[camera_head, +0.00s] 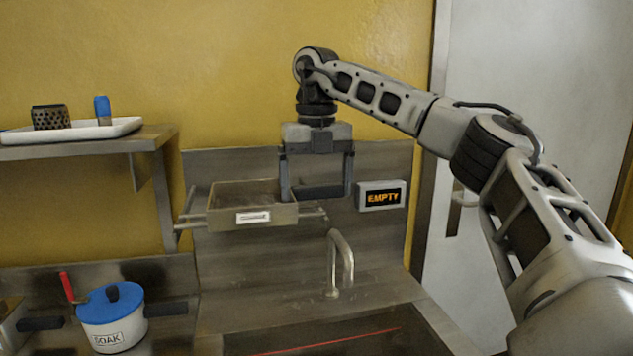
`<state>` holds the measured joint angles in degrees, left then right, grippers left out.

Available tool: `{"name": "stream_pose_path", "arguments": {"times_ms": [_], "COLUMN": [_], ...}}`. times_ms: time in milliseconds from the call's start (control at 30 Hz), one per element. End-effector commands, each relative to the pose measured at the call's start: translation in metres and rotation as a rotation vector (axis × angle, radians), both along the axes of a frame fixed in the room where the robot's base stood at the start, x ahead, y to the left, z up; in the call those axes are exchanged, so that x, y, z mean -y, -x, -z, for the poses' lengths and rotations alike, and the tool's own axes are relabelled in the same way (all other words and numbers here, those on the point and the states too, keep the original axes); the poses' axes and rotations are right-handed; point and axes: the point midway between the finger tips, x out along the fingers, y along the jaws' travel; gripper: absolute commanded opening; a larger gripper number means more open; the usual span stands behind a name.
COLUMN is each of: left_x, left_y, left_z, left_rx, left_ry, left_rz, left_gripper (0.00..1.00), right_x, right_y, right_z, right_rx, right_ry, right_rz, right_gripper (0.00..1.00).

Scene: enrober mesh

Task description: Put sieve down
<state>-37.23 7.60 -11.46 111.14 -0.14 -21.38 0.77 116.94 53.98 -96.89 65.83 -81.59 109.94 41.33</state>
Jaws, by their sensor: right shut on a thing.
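My right gripper (318,193) is in front of the back panel above the sink, pointing down. Its two fingers stand on either side of a dark bar, which looks like a handle, and it is shut on it. Just left of it is a shallow rectangular metal box (225,214) with a small white label on its front, which I take to be the sieve. The box is level and appears to rest on or just above metal rails (190,217). I cannot tell whether it touches them. Its mesh is not clear. My left gripper is not in view.
A tap (342,262) rises below the gripper, behind a sink (300,335). An "EMPTY" display (381,195) hangs to the right. A blue-lidded "SOAK" pot (112,325) stands lower left. A shelf (90,148) upper left bears a white tray (85,132).

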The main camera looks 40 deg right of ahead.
Motion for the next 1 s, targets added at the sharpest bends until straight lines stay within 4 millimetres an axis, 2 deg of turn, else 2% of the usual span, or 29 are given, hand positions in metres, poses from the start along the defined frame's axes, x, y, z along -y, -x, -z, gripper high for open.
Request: {"name": "stream_pose_path", "arguments": {"times_ms": [100,133,167,400,567,667,800,1000], "left_x": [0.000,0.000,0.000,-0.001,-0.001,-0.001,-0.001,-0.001], "left_y": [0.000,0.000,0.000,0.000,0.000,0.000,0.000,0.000], "left_z": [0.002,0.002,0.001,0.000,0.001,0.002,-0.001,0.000], "left_rx": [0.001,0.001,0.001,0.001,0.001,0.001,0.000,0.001], "left_ry": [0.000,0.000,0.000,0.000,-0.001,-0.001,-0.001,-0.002], "left_rz": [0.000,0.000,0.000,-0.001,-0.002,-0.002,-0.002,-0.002], "left_gripper": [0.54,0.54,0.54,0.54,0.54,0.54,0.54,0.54], "right_x": [0.000,0.000,0.000,0.000,-0.001,-0.001,-0.001,-0.001], "right_y": [0.000,0.000,0.000,0.000,-0.001,-0.001,0.000,0.000], "right_z": [0.004,0.004,0.003,0.002,-0.010,-0.027,-0.065,-0.097], "right_rx": [0.000,-0.001,0.000,0.000,0.003,0.005,0.006,0.004], "right_ry": [-0.001,0.000,0.000,0.000,0.001,-0.001,0.003,0.005], "right_rz": [0.000,0.000,0.000,0.000,0.000,0.000,0.002,0.002], "right_gripper": [0.60,0.92,1.00,1.00,1.00,1.00,1.00,1.00]}}
